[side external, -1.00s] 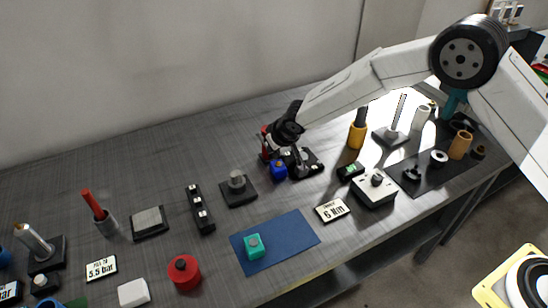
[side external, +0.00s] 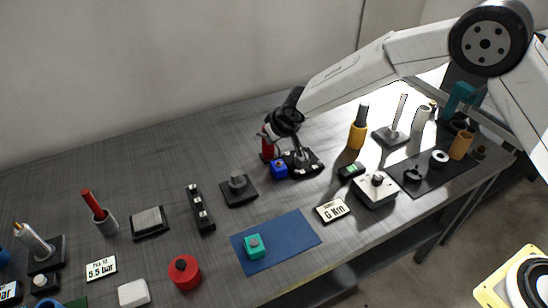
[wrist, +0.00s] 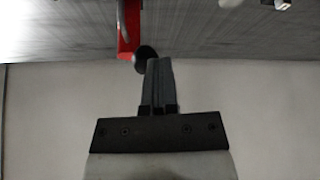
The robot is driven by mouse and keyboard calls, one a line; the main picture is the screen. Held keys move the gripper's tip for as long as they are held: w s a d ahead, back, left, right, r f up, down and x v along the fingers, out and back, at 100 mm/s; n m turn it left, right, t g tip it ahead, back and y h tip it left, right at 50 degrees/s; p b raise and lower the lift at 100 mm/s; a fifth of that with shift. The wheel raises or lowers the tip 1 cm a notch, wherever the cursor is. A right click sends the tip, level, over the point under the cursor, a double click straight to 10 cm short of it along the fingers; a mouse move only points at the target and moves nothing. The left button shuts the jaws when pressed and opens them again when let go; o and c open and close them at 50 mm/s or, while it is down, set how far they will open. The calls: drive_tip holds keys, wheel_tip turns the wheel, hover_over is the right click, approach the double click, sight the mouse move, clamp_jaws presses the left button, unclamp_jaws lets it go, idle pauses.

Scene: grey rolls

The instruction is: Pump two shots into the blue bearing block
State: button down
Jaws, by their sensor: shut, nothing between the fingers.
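The blue bearing block (side external: 279,170) sits on the grey table beside a black base plate (side external: 312,166). A red upright body (side external: 267,148), which looks like the pump, stands just behind and left of the block. My gripper (side external: 299,160) points down above the black plate, right of the block, and is shut with nothing in it. In the wrist view my shut fingers (wrist: 158,64) lie close to a dark round knob (wrist: 146,54) by a red bracket (wrist: 127,32). I cannot tell whether they touch the knob. The block is not clear in the wrist view.
A yellow-bodied cylinder (side external: 357,136) and a grey box with a knob (side external: 376,190) stand to the right. A dark square block (side external: 238,190) and a blue mat (side external: 290,245) with a teal block (side external: 254,246) are nearer the camera. The table behind, to the left, is clear.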

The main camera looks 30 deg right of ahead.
drive_tip(key=s, duration=0.8)
drive_tip(key=shift+d, duration=0.3)
idle(0.5)
drive_tip(key=s+d+r+m+g, duration=0.1)
drive_tip(key=s+d+r+g, duration=0.1)
drive_tip(key=s+d, duration=0.7)
drive_tip(key=s+d+r+m+g, duration=0.1)
drive_tip(key=s+d+r, duration=0.2)
drive_tip(key=s+d, duration=0.6)
drive_tip(key=s, duration=0.4)
drive_tip(key=shift+d+g+h, duration=0.35)
drive_tip(key=shift+g+h, duration=0.05)
